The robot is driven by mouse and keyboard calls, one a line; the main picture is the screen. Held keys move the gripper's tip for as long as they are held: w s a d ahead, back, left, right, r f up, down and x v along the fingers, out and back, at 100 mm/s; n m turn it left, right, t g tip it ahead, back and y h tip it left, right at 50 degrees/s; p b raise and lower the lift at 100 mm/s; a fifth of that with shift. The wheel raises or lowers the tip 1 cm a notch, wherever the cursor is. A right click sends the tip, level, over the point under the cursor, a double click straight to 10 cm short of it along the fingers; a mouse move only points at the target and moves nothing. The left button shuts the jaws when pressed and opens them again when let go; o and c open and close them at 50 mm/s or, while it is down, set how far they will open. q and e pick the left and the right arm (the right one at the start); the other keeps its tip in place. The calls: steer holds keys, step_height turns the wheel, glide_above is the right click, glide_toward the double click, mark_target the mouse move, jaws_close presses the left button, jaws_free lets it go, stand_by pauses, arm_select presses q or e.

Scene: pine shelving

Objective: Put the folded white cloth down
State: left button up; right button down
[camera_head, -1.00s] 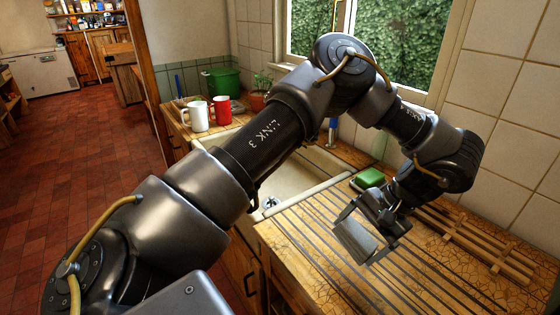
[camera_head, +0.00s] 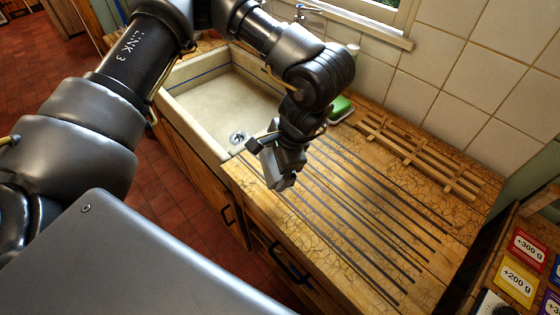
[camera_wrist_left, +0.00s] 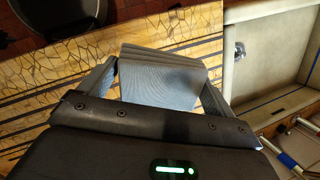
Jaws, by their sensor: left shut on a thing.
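My left gripper (camera_head: 280,172) is shut on the folded white cloth, which looks grey in this light. In the left wrist view the cloth (camera_wrist_left: 160,78) shows as a layered, folded pad between the two fingers. In the head view the gripper and arm partly hide it. The gripper is over the sink-side end of the grooved wooden draining board (camera_head: 345,215). I cannot tell whether the cloth touches the board. My right gripper is not in view.
The sink (camera_head: 215,95) lies left of the board. A green block (camera_head: 340,108) and a slatted wooden rack (camera_head: 420,155) lie along the back by the tiled wall. Coloured weight cards (camera_head: 517,282) are at the far right. Most of the board's middle and right is clear.

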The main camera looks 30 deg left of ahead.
arm_select(q)
steer(key=s+d+r+m+h+p, duration=0.2)
steer(key=s+r+m+p, duration=0.3)
steer(key=m, duration=0.8)
steer(key=shift+s+d+r+h+p, duration=0.2)
steer(key=shift+s+h+p, duration=0.2)
steer(key=shift+s+h, duration=0.55)
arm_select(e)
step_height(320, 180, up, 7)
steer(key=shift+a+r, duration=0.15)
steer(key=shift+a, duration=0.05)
